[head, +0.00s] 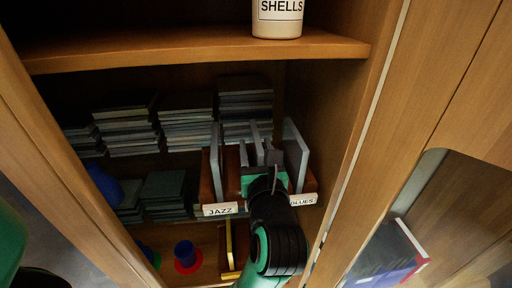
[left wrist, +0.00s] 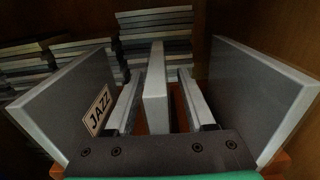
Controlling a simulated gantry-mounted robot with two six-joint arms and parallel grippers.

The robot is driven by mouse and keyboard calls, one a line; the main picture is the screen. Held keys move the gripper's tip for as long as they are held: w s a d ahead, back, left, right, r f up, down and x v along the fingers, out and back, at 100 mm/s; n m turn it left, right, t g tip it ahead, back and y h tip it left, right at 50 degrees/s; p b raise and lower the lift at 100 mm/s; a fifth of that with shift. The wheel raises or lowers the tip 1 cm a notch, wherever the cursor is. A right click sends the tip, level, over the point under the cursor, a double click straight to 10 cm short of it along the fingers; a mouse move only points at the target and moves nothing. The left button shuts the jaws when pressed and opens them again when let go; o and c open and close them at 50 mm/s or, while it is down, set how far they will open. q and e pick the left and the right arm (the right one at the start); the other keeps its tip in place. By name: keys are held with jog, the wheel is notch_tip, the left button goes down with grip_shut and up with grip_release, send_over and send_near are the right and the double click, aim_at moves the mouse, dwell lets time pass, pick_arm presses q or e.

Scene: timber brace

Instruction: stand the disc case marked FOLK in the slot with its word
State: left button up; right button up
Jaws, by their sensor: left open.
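A wooden rack (head: 310,183) stands on the lower shelf, with a JAZZ label (head: 220,209) at left and a BLUES label (head: 303,200) at right. The front between them is hidden by my arm. A thin grey case (left wrist: 155,90) stands upright in the middle of the rack; its word is not visible. My left gripper (head: 258,152) is over the rack, its open fingers (left wrist: 161,80) on either side of this case, with gaps showing. A case marked JAZZ (left wrist: 72,100) stands at left and another grey case (left wrist: 255,95) at right. My right gripper is not in view.
Stacks of dark cases (head: 128,128) fill the shelf behind and left of the rack. A blue cup on a red base (head: 187,256) is on the level below. A SHELLS jar (head: 277,18) stands on the upper shelf (head: 190,48). The cabinet side wall is close at right.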

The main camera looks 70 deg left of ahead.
pick_arm(q)
jog(key=b+v, duration=0.3)
jog(key=v, duration=0.8)
jog(key=shift+d, duration=0.3)
jog(key=shift+s, duration=0.15)
